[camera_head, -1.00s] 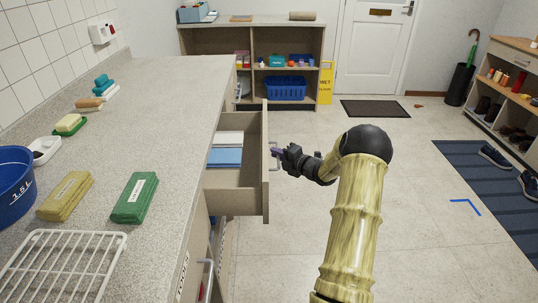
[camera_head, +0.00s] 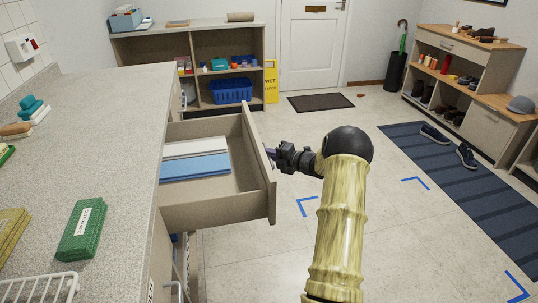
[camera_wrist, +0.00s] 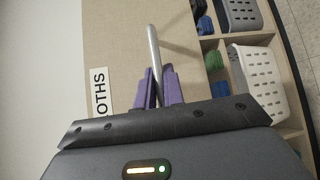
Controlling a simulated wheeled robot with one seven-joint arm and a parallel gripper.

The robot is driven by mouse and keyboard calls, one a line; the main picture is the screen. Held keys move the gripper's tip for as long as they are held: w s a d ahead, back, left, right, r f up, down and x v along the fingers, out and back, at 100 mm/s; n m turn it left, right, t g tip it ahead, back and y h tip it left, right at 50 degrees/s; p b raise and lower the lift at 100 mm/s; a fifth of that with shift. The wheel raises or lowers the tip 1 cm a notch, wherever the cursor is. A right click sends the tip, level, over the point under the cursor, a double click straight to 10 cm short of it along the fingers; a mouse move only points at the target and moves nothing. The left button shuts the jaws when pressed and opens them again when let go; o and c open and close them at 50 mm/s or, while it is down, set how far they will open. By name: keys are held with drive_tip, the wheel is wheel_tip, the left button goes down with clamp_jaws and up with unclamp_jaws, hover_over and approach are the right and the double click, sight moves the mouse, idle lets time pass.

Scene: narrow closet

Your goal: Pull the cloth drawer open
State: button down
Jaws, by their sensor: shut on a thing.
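The cloth drawer (camera_head: 225,207) stands pulled out from the counter in the head view. A blue cloth (camera_head: 194,167) and a white cloth (camera_head: 196,147) lie inside it. Its front carries a label, partly hidden, ending in "OTHS" (camera_wrist: 99,92) in the wrist view. My gripper (camera_head: 270,153) is at the outer side of the drawer front. In the wrist view its purple fingers (camera_wrist: 159,88) are shut on the metal bar handle (camera_wrist: 153,50). The drawer front hides most of the handle in the head view.
The counter (camera_head: 120,115) runs along the left, with a green cloth pack (camera_head: 82,229) and a wire rack (camera_head: 40,288) on it. Open floor lies to the right, with blue corner marks (camera_head: 307,206) and a striped mat (camera_head: 470,180). A shelf (camera_head: 190,47) stands at the back.

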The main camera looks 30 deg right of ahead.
drive_tip(key=shift+s+f, duration=0.1)
drive_tip(key=shift+f, duration=0.15)
drive_tip(key=c, duration=1.5)
unclamp_jaws()
drive_tip(key=shift+r, duration=0.15)
drive_tip(key=p+v, duration=0.1)
drive_tip(key=v, duration=1.6)
drive_tip(key=shift+s, duration=0.2)
drive_tip(key=shift+r, duration=0.1)
